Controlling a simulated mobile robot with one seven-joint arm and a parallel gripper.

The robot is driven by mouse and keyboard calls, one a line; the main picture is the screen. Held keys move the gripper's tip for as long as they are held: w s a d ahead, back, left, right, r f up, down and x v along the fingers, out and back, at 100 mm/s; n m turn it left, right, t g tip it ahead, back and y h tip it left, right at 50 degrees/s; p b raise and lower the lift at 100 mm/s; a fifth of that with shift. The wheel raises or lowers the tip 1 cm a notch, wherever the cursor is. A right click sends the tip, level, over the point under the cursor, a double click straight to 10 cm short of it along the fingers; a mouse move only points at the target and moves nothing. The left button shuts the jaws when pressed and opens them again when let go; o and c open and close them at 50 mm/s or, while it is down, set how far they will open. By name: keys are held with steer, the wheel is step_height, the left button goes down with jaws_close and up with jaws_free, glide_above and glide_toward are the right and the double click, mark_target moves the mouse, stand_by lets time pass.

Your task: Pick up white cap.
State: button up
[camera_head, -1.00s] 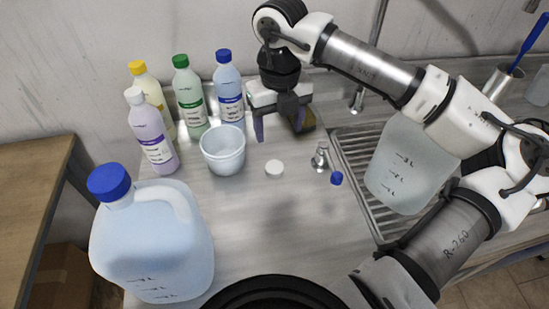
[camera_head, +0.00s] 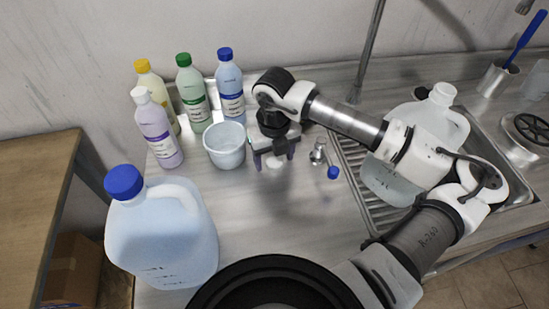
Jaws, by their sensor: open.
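A small loose white cap (camera_head: 274,164) lies flat on the steel counter, just right of a white tub. My gripper (camera_head: 274,158) is above it, pointing down, with its two fingers apart on the left and right of the cap in the picture. The gripper body partly hides the cap's far side. The gripper is open and empty; I cannot tell how far the fingertips are above the counter.
The white tub (camera_head: 224,146) stands close to the left finger. A metal fitting (camera_head: 318,155) with a blue end is close on the right. Several bottles stand behind left, a large blue-capped jug (camera_head: 163,235) in front left. A translucent jug (camera_head: 391,184) stands on the drainer.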

steer(key=shift+c, duration=0.4)
steer(key=c, duration=1)
steer(key=shift+o, duration=0.2)
